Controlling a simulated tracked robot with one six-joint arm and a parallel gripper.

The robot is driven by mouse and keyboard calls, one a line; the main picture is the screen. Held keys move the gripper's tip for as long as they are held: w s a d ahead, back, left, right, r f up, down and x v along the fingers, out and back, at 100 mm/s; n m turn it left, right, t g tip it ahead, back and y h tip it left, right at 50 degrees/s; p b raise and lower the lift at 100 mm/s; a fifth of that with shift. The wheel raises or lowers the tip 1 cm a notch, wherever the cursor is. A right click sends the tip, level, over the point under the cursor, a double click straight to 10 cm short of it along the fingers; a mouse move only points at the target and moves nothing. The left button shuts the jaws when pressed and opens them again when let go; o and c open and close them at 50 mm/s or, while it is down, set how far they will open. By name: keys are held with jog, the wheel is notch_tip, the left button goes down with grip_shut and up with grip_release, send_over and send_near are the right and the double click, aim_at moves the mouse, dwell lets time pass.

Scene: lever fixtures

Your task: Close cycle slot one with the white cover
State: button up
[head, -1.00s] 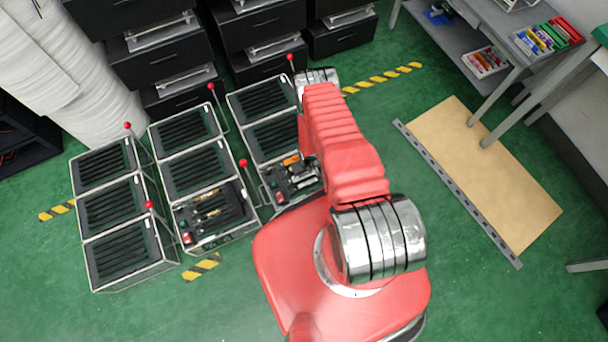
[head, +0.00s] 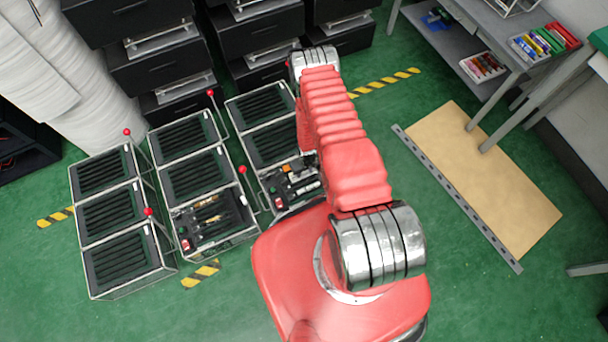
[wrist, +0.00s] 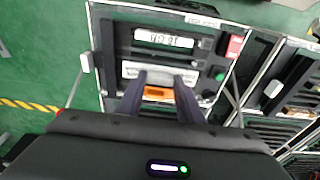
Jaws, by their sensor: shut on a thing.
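The open slot panel (head: 298,192) at the front of the right-hand rack holds the cycle controls. In the wrist view it shows a labelled display (wrist: 172,40), a red button (wrist: 235,46) and a green button (wrist: 220,74). A white, grey-centred bar, seemingly the white cover (wrist: 128,70), lies across the panel below the display. My gripper (wrist: 160,77) has its two fingers at the middle of this bar and appears shut on it. An orange part (wrist: 158,92) shows between the fingers. In the head view my arm hides the gripper. Which slot is number one cannot be told.
A middle rack (head: 192,165) and a left rack (head: 112,213) stand beside it, with upright red-knobbed levers (head: 242,170). Black cabinets (head: 160,68) stand behind. Green floor is clear on the right up to a tan board (head: 480,180).

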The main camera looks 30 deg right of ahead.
jog(key=shift+r, duration=1.4)
jog(key=w+a+r, duration=0.1)
jog(key=w+r, duration=0.4)
jog(key=r, duration=0.5)
jog(key=w+a+r, duration=0.1)
jog(key=w+r, duration=0.3)
jog(key=r, duration=0.6)
jog(key=w+a+r, duration=0.1)
jog(key=w+r, duration=0.4)
jog(key=r, duration=0.4)
jog(key=s+a+r, duration=0.1)
jog(key=a+r, duration=0.2)
jog(key=r, duration=1.1)
jog(key=s+a+r, duration=0.2)
jog(key=a+r, duration=0.1)
jog(key=r, duration=1.1)
jog(key=shift+a, duration=0.3)
jog(key=shift+s, duration=0.1)
